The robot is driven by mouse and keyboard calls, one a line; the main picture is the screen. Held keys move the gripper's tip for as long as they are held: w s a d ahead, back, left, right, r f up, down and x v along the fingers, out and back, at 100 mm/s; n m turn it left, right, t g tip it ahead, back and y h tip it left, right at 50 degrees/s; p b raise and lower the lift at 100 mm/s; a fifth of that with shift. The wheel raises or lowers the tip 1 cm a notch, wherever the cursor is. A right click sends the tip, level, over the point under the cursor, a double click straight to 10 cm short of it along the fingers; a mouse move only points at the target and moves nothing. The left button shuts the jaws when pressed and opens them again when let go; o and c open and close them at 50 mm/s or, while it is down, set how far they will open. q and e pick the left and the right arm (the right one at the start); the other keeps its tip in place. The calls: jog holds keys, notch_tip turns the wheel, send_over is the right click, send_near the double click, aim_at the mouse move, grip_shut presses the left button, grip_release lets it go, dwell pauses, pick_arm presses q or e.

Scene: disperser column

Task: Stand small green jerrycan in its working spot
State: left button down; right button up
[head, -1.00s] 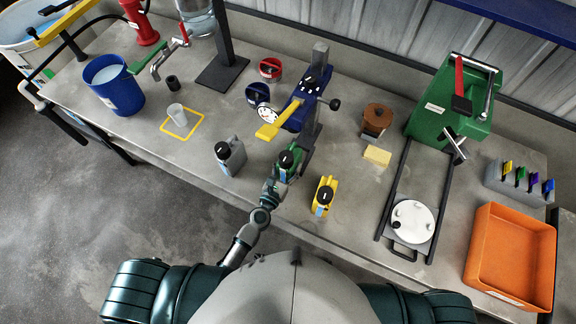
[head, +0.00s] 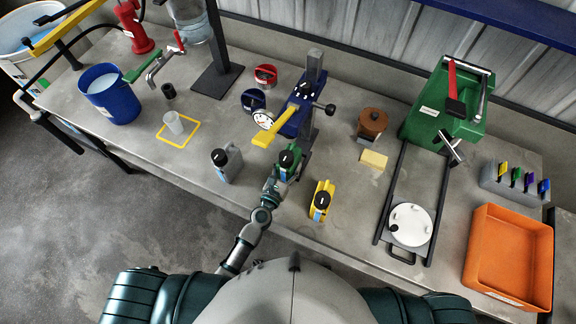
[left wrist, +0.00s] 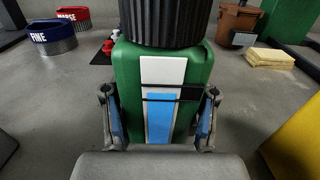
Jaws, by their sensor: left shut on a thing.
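The small green jerrycan (head: 289,163) has a black cap and stands upright at the foot of the blue column device (head: 300,108) with the yellow lever. My left gripper (head: 274,183) is shut on the jerrycan from the front. In the left wrist view the jerrycan (left wrist: 185,80) fills the middle, with a white and blue label, and the fingers (left wrist: 158,125) are on both its sides. I cannot tell whether its base touches the bench. My right gripper is not in view.
A grey jerrycan (head: 227,163) stands to the left and a yellow jerrycan (head: 321,201) to the right, both close by. An orange tray (head: 508,265) is at far right.

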pick_arm(q)
jog(key=shift+x, duration=1.55)
jog(key=shift+c, duration=1.2)
grip_release()
jog(key=shift+s, duration=0.1)
jog(key=shift+s+a+f, duration=0.15)
jog(key=shift+s+a, duration=0.1)
jog(key=shift+s, duration=0.2)
jog(key=v, duration=1.1)
